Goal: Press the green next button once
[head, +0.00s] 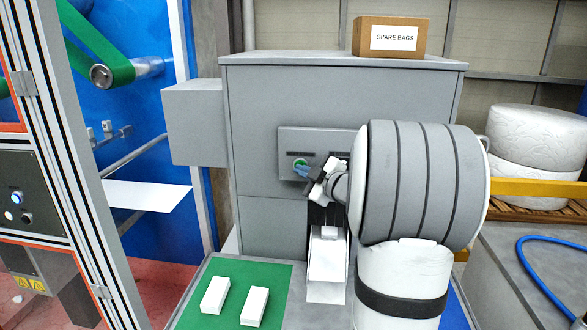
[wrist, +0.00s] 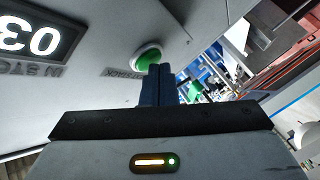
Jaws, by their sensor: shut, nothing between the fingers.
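The green button (head: 300,163) is round and sits in a pale ring on the small panel (head: 289,139) of the grey cabinet. In the wrist view the green button (wrist: 148,58) is just beyond my fingertips, a little to their left. My gripper (head: 301,172) is shut and empty, its blue fingers pointing at the panel just below and right of the button. In the wrist view my gripper's tips (wrist: 158,71) overlap the button's lower edge. I cannot tell whether they touch it. The label by the button is partly hidden by the fingers.
A lit display (wrist: 30,38) reads 03 upside down beside the button. A white chute (head: 328,262) comes out below the panel. Two white boxes (head: 215,295) lie on a green mat (head: 236,270). A spare bags carton (head: 390,22) stands on the cabinet (head: 260,100).

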